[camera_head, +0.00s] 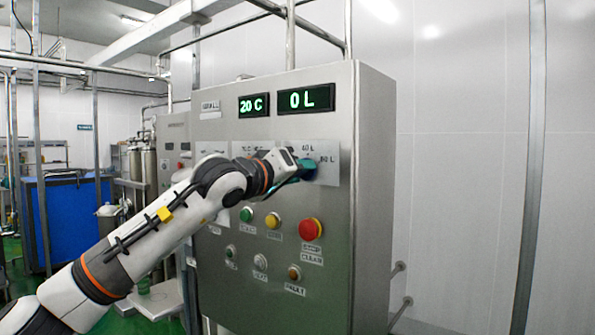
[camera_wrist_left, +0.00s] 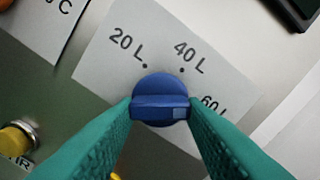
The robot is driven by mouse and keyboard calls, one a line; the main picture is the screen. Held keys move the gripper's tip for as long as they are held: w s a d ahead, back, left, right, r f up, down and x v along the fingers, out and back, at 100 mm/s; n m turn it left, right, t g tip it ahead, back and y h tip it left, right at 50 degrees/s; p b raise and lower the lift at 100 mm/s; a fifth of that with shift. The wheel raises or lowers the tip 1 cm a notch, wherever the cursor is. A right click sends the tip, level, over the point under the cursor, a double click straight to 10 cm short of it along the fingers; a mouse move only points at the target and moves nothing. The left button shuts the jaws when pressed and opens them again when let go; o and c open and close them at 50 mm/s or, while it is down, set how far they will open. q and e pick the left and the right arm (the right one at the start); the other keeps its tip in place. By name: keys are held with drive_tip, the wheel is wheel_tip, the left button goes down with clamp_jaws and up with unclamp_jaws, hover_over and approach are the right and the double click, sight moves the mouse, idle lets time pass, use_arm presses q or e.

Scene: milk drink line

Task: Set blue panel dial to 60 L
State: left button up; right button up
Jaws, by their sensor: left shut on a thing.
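The blue dial (camera_wrist_left: 160,88) sits on a light label plate on the steel control panel (camera_head: 270,215). In the left wrist view the plate reads 20 L, 40 L and 60 L, with the 60 L mark partly covered by a finger. My left gripper (camera_wrist_left: 160,108) is shut on the blue dial, one green finger on each side of its grip bar. In the head view the left gripper (camera_head: 300,170) covers much of the dial. The display (camera_head: 306,99) reads 0 L. My right gripper is not in view.
A second display (camera_head: 254,104) reads 20 C. Below the dial are a red button (camera_head: 310,229), a yellow button (camera_head: 272,221) and a green button (camera_head: 246,214), with smaller controls under them. A blue cabinet (camera_head: 65,222) stands at the far left.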

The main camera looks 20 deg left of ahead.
use_arm(q)
drive_tip(key=shift+f+m, duration=0.2)
drive_tip(key=shift+m, duration=0.3)
drive_tip(key=o, duration=0.8)
drive_tip(key=shift+o, duration=1)
drive_tip(key=shift+r, duration=0.1)
drive_tip(key=b+v, duration=0.4)
drive_tip(key=v, duration=0.8)
